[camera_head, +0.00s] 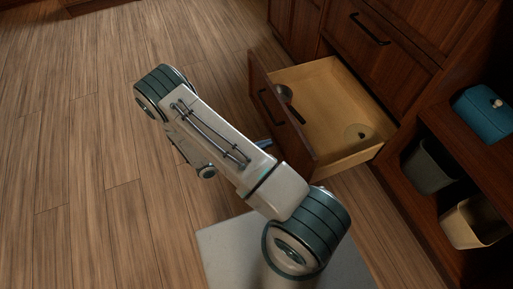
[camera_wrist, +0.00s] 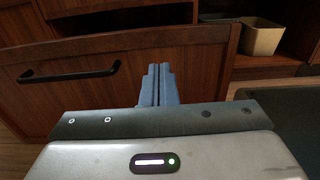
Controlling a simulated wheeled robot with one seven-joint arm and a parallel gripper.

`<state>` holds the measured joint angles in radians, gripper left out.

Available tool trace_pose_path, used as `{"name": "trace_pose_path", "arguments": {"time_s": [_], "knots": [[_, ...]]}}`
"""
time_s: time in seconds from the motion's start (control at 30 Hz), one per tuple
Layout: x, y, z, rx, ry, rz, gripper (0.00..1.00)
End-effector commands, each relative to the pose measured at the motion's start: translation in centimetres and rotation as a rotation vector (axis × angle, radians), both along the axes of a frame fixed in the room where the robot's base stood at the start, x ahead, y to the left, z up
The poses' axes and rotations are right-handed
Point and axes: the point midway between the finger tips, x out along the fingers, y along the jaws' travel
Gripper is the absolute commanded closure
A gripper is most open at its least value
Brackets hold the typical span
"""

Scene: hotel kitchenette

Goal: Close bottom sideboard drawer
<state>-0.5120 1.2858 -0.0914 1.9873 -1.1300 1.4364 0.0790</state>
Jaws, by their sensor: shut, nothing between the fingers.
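The bottom sideboard drawer (camera_head: 320,88) stands pulled out, its light wooden inside open to view. Its dark wood front with a black bar handle faces left in the head view; the wrist view shows the front (camera_wrist: 105,85) and the handle (camera_wrist: 68,73) close up. My gripper (camera_wrist: 159,72) has its blue-grey fingers shut together, with nothing between them. It points at the drawer front, right of the handle in the wrist view. Whether the fingertips touch the panel I cannot tell. In the head view my arm hides most of the gripper; only a bit of blue (camera_head: 264,145) shows beside the front.
Open shelves at right hold a teal box (camera_head: 485,113), a dark bin (camera_head: 432,165) and a beige bin (camera_head: 473,223). The floor at left is clear.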

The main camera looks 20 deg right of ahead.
Motion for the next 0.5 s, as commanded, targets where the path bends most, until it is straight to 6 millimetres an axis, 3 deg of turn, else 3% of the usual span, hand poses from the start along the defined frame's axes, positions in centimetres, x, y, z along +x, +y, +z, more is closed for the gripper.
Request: {"name": "trace_pose_path", "arguments": {"time_s": [0.23, 0.5], "knots": [[0.1, -5.2, -0.3, 0.000, 0.000, -0.004, 1.00], [0.3, -8.1, -0.1, 0.001, -0.001, -0.001, 1.00]]}}
